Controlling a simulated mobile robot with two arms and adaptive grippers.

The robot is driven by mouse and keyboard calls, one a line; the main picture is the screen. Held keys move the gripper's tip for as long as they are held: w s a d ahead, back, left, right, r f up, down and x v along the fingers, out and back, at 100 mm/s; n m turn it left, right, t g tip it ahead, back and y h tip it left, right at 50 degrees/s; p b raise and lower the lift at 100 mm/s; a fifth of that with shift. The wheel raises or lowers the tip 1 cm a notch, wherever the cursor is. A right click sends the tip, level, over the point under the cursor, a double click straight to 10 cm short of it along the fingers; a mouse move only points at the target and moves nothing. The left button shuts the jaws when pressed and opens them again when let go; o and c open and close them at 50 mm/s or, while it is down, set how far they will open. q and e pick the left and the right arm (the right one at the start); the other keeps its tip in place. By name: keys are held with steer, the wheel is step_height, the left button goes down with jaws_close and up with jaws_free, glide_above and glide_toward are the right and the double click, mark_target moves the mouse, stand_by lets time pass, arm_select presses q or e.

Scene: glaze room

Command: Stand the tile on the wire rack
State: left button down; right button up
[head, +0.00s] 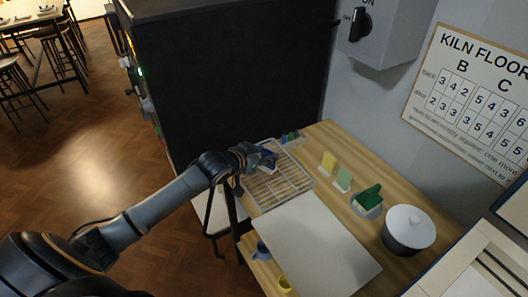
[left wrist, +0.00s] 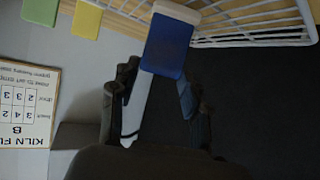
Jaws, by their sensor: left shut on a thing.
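The tile (head: 269,160) is dark blue with a pale end. It also shows in the left wrist view (left wrist: 167,45), its pale end towards the top of the picture, near the rack's wires. My left gripper (head: 257,158) is shut on the tile; its two fingers (left wrist: 157,95) show either side of it in the left wrist view. The wire rack (head: 287,193) is white and lies on the wooden table; it also shows in the left wrist view (left wrist: 255,40). The tile is over the rack's far left part; I cannot tell whether it touches. My right gripper is out of view.
A dark kiln body (head: 230,75) stands behind the rack. Yellow (head: 328,161) and green (head: 343,179) pieces, a dark green piece (head: 367,198) and a lidded pot (head: 408,230) stand along the right. A pale board (head: 315,245) lies in front. Small items (head: 290,137) sit beyond the rack.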

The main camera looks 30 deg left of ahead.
arm_select(q)
steer(key=shift+f, duration=0.15)
steer(key=c, duration=0.7)
jaws_free()
steer(key=shift+o, duration=0.2)
steer(key=b+v, duration=0.1)
steer(key=v, duration=1.1)
steer(key=shift+s, duration=0.15)
